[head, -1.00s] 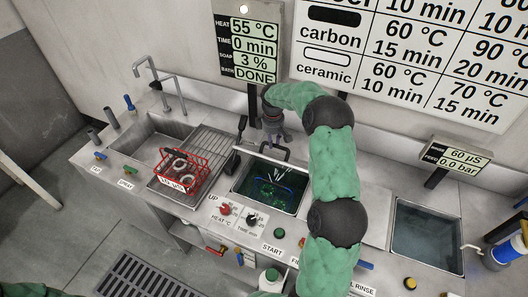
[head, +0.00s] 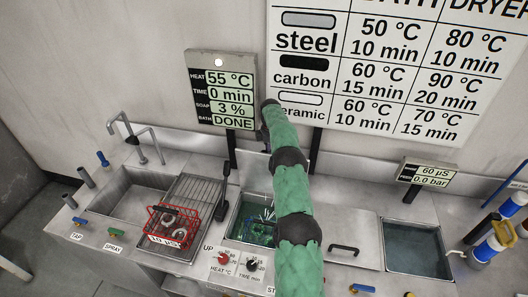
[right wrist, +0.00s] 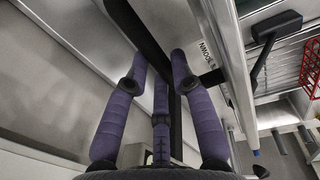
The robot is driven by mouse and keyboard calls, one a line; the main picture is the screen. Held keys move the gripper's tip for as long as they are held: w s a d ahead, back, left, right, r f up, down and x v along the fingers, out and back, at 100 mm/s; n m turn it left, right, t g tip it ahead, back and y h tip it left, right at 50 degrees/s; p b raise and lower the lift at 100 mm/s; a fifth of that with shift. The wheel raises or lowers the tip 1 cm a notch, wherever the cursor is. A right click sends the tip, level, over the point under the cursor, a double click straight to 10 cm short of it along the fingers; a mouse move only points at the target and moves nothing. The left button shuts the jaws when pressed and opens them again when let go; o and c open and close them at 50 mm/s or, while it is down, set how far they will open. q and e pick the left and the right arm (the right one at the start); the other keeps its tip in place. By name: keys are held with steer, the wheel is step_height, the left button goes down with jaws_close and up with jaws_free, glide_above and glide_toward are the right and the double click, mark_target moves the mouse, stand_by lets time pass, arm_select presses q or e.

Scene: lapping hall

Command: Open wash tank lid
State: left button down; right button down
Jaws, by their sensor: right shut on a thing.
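The wash tank (head: 253,232) is open on top, with greenish liquid inside, left of my right arm in the head view. Its lid (right wrist: 236,70) stands raised and shows nearly edge-on in the right wrist view; in the head view my arm hides most of it. My right gripper (head: 266,138) is behind the tank, mostly covered by my arm. In the right wrist view its purple fingers (right wrist: 158,75) are closed around the lid's black handle (right wrist: 212,77). My left gripper is out of view.
A red wire basket (head: 172,227) with ring parts sits on the drainer left of the tank. A black lever (head: 224,178) stands beside the tank. A display (head: 221,90) on a post rises close behind. A flat cover with a handle (head: 343,247) lies to the right.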

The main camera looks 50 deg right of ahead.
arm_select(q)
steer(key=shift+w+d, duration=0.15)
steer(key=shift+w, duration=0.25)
arm_select(e)
steer(key=shift+d+f, duration=0.15)
steer(key=shift+f, duration=0.9)
steer(key=c, duration=1.1)
jaws_free()
steer(key=shift+o, duration=0.2)
steer(key=shift+w+d+f, duration=0.1)
steer(key=shift+w+d, duration=0.1)
steer(key=shift+d, duration=0.25)
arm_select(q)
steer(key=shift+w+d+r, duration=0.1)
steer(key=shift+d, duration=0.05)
arm_select(e)
step_height(320, 180, up, 12)
steer(key=shift+s+a+r, duration=0.15)
steer(key=shift+a+r, duration=0.05)
steer(key=shift+a, duration=0.2)
